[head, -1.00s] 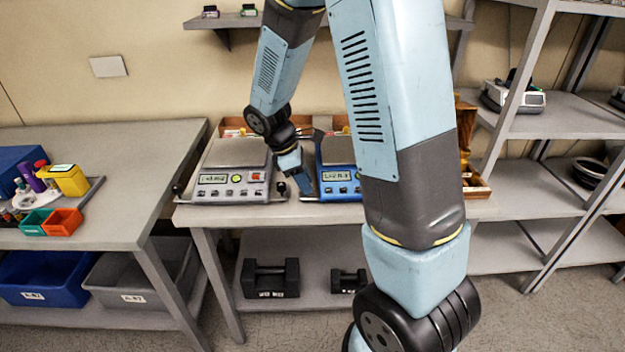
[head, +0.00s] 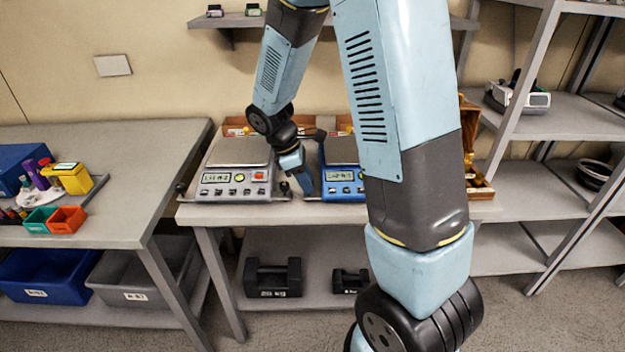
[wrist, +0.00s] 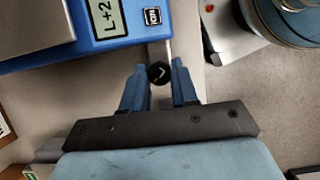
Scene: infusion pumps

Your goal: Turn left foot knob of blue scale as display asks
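The blue scale (head: 345,184) stands on the middle bench, its right side hidden behind my arm. In the wrist view its blue body (wrist: 95,38) is at the upper left, and its display (wrist: 105,17) shows "L+2", the rest cut off by the frame edge. A round black foot knob (wrist: 159,73) with a light mark sits beside the scale, between my fingertips. My gripper (wrist: 160,80) has a finger on each side of the knob, with no clear gap. In the head view my gripper (head: 304,183) is at the scale's left front corner, where the knob is hidden.
A grey scale (head: 237,172) stands close to the left of my gripper. Wooden boxes are behind the scales. Black weights (head: 273,278) lie on the lower shelf. The left bench (head: 120,155) holds bins and bottles; shelving stands at the right.

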